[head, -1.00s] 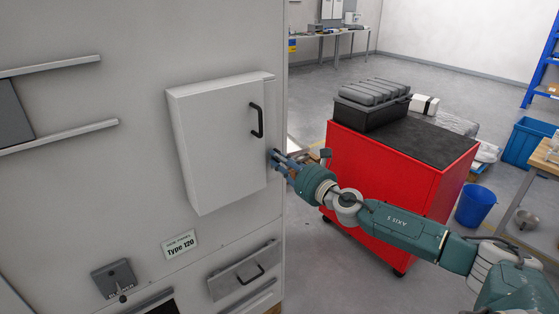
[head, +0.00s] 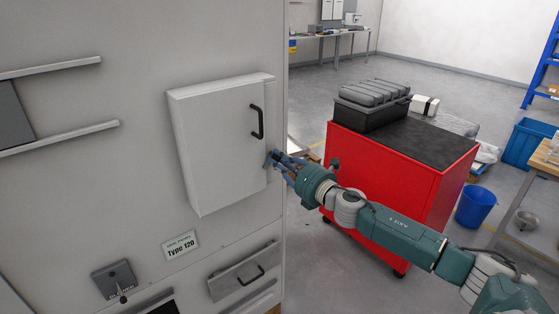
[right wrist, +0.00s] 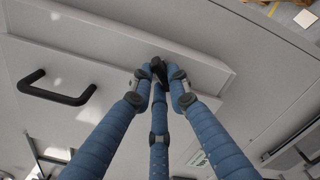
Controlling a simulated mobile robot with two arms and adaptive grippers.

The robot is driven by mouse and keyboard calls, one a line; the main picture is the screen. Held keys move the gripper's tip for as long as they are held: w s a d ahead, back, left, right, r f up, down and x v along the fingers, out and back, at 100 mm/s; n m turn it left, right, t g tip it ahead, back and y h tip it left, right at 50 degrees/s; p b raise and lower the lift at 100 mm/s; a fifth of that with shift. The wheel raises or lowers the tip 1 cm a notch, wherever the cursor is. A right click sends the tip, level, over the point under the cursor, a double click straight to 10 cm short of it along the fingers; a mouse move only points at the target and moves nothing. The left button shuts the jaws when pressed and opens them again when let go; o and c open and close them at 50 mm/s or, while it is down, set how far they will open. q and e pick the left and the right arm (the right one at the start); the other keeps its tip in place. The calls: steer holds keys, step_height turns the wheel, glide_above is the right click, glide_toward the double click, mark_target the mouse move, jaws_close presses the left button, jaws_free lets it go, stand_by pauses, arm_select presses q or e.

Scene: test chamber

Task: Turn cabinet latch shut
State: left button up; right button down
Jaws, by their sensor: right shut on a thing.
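The cabinet (head: 215,150) is a pale grey box on a large grey panel, with its door closed against it as far as I can see. Its black handle (head: 257,121) is on the right part of the door and also shows in the right wrist view (right wrist: 55,88). My right gripper (head: 274,158) is at the cabinet's right edge, below the handle. In the right wrist view its blue fingers are shut on a small dark latch (right wrist: 158,68) at the door's edge. The fingers hide most of the latch. My left gripper is not in view.
A red cart (head: 385,185) with a black case (head: 372,104) stands right of the panel, behind my right arm. A drawer with a handle (head: 245,270) and a dark switch box (head: 114,279) are below the cabinet. A blue bin (head: 474,206) stands farther right.

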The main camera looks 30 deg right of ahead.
steer(key=m+p, duration=0.1)
steer(key=m, duration=0.3)
steer(key=shift+r+m, duration=0.15)
steer(key=shift+m, duration=0.25)
steer(key=m+p, duration=0.1)
steer(key=m, duration=0.3)
steer(key=shift+d+m, duration=0.15)
steer(key=shift+m, duration=0.25)
steer(key=c, duration=1.7)
jaws_free()
steer(key=shift+o, duration=0.2)
steer(key=shift+s, duration=0.55)
steer(key=s+d, duration=0.1)
steer(key=s, duration=1)
